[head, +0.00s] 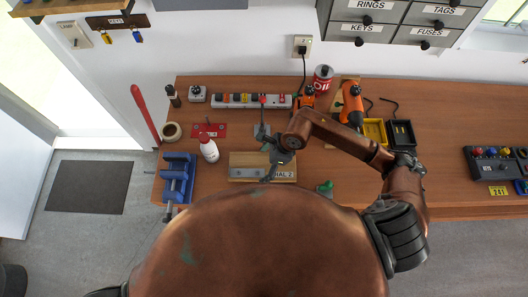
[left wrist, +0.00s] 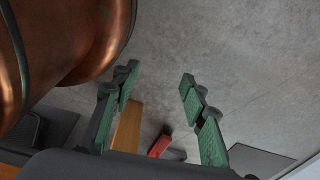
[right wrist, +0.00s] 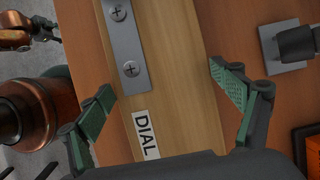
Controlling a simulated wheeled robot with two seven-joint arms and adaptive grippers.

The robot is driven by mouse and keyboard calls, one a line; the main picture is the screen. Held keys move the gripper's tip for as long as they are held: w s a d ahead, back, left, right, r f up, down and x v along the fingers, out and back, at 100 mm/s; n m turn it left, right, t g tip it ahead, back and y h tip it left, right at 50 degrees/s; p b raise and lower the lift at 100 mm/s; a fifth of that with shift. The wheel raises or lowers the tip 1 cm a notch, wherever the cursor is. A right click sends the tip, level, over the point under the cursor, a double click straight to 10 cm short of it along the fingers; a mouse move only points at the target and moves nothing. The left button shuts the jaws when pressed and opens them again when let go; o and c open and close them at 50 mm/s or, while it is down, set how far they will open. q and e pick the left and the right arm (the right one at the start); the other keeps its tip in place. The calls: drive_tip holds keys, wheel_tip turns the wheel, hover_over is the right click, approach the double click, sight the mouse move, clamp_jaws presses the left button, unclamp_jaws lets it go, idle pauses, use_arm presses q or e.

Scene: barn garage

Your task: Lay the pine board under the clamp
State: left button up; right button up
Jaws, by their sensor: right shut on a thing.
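The pine board (head: 240,159), light wood with a screwed metal strip and a "DIAL 2" label, is at the bench's front edge. It also fills the middle of the right wrist view (right wrist: 185,85). My right gripper (head: 275,163) is shut across the board's width, a finger on each long side; its fingers partly hide the board in the head view. I cannot tell if the board touches the bench. A grey plate with a dark upright part (right wrist: 288,45), possibly the clamp, lies just behind the board. My left gripper (left wrist: 162,103) is open and empty above the floor.
A red plate (head: 208,130) and a power strip (head: 252,101) lie behind. An orange drill (head: 352,105) and a yellow bin (head: 375,131) are right.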

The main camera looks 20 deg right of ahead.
sight(264, 154)
drive_tip(key=shift+w+d, duration=0.2)
drive_tip(key=shift+w, duration=0.55)
drive_tip(key=w, duration=0.1)
drive_tip(key=w+d+p, duration=0.1)
drive_tip(key=w, duration=0.1)
drive_tip(key=shift+w+r, duration=0.1)
drive_tip(key=shift+w, duration=0.15)
drive_tip(key=shift+s+a+f, duration=0.1)
drive_tip(key=shift+s+f, duration=0.05)
drive_tip(key=shift+f, duration=0.45)
drive_tip(key=shift+f+p, duration=0.2)
drive_tip(key=shift+p, duration=0.1)
use_arm(q)
drive_tip(key=shift+w+r, duration=0.45)
drive_tip(key=shift+r, duration=0.4)
use_arm(e)
drive_tip(key=o, duration=1.8)
drive_tip(key=shift+f, duration=0.1)
